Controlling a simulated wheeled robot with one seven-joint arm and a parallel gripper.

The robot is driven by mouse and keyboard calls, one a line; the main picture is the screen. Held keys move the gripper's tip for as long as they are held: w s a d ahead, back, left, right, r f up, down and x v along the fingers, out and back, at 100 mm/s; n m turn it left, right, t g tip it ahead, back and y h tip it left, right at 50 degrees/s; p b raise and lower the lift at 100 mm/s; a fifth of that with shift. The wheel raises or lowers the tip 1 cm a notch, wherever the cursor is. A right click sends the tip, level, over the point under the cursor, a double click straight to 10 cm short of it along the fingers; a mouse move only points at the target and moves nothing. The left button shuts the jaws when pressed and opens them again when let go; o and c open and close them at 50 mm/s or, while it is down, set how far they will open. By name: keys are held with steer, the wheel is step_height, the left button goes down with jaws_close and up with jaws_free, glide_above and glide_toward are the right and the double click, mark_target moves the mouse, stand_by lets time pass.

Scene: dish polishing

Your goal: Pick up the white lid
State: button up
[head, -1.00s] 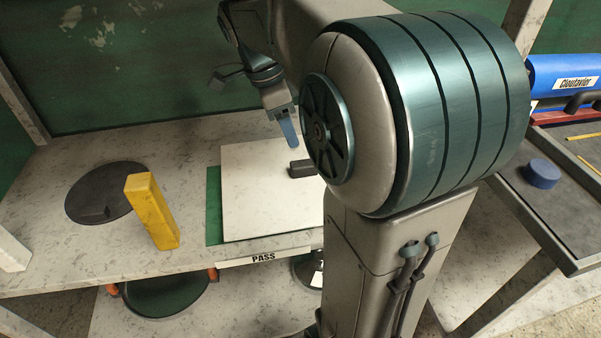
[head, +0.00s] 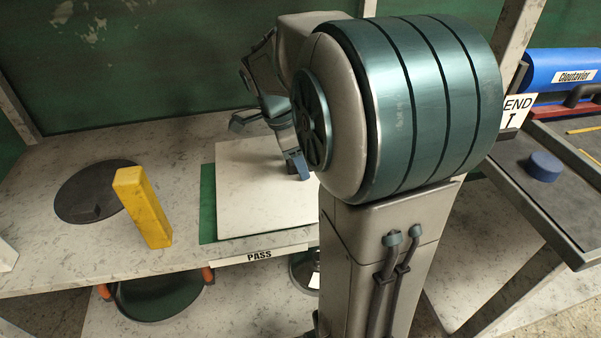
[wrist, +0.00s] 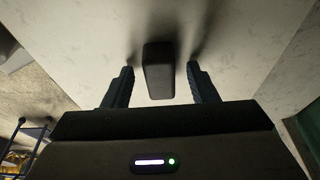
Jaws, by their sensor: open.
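The white lid (head: 255,205) is a flat pale square with a short dark handle; it lies on a green surface on the shelf, and my arm hides its right part. In the wrist view the white lid (wrist: 240,60) fills most of the picture and its dark handle (wrist: 158,84) stands in the middle. My gripper (wrist: 160,68) is open, with one finger on each side of the handle and a visible gap on both sides. In the head view my gripper (head: 298,166) is low over the lid by the handle, partly hidden behind my arm.
A yellow block (head: 143,208) stands upright left of the lid, beside a dark round lid (head: 98,190). A PASS label (head: 259,255) is on the shelf's front edge. A dark pan (head: 155,295) sits below. At right is a tray with a blue cylinder (head: 544,166).

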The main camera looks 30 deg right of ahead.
jaws_close()
steer(key=shift+r, duration=0.25)
